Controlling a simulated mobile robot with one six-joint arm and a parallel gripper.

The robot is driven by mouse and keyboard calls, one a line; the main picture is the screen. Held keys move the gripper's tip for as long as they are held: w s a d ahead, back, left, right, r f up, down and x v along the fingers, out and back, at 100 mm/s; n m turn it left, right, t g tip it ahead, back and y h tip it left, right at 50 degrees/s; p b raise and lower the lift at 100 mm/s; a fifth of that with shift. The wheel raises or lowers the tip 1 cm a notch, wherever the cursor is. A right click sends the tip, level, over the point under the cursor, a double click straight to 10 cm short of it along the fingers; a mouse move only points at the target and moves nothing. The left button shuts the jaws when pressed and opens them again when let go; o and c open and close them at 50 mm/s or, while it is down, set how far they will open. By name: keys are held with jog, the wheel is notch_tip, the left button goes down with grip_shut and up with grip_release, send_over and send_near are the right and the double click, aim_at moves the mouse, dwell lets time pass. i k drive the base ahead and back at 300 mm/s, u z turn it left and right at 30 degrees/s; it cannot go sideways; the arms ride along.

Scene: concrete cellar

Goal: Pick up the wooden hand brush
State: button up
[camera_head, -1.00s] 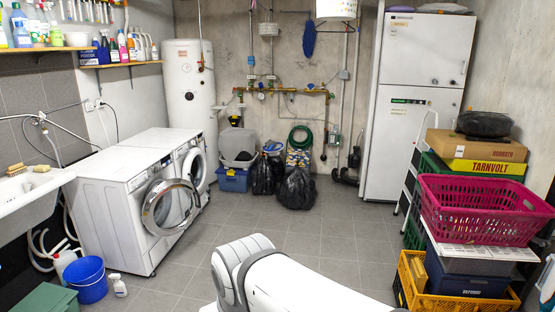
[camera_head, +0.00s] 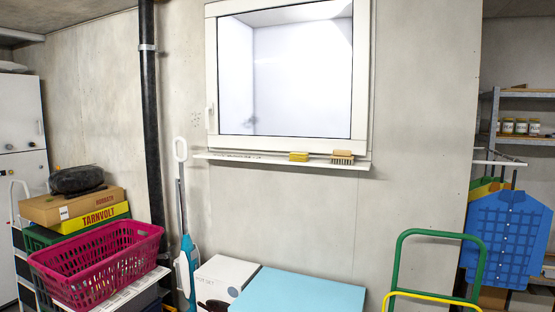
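A wooden hand brush (camera_head: 343,155) with a light wooden back and dark bristles pointing down sits on the narrow white windowsill (camera_head: 240,157), near its right end. A yellow sponge-like block (camera_head: 299,156) lies on the sill just left of it, a small gap apart. My gripper is not in view, so I cannot see whether it is open or shut.
Below the window stand a light-blue-topped surface (camera_head: 305,290) and a white box (camera_head: 226,276). A teal and white upright cleaner (camera_head: 186,250) leans left of them. A green tubular frame (camera_head: 437,236) stands at right.

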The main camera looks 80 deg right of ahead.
aim_at(339, 155)
jog(key=z, duration=3.55)
jog(key=i, duration=1.7)
